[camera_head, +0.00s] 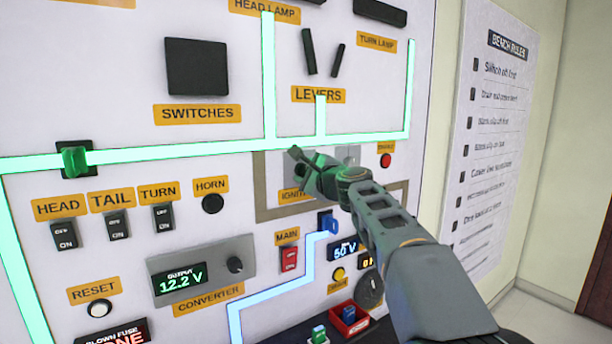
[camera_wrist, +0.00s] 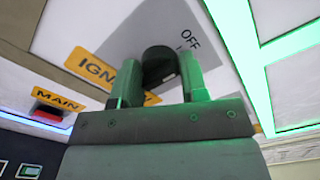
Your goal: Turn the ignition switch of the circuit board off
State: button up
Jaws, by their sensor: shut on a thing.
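The ignition switch is on the white upright circuit board (camera_head: 210,130), on a grey plate with a yellow label (camera_head: 294,196). In the wrist view its dark knob (camera_wrist: 158,58) sits between the two fingers of my gripper (camera_wrist: 160,74), which is shut on it. The word OFF (camera_wrist: 190,38) is printed on the plate beside the knob. In the head view my gripper (camera_head: 306,168) reaches in from the lower right and covers most of the switch. I cannot tell which mark the knob points to.
A red main switch (camera_head: 289,258) and a blue part (camera_head: 328,222) lie below the ignition. A small red button (camera_head: 386,160) is just right of my gripper. Green glowing lines (camera_head: 200,151) run above it. A bench rules sheet (camera_head: 492,130) hangs on the right wall.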

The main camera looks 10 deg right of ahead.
dwell(0.3)
jog(key=o, duration=0.9)
jog(key=shift+c, duration=0.2)
jog(key=b+v, duration=0.3)
jog(key=v, duration=1)
jog(key=shift+s, duration=0.4)
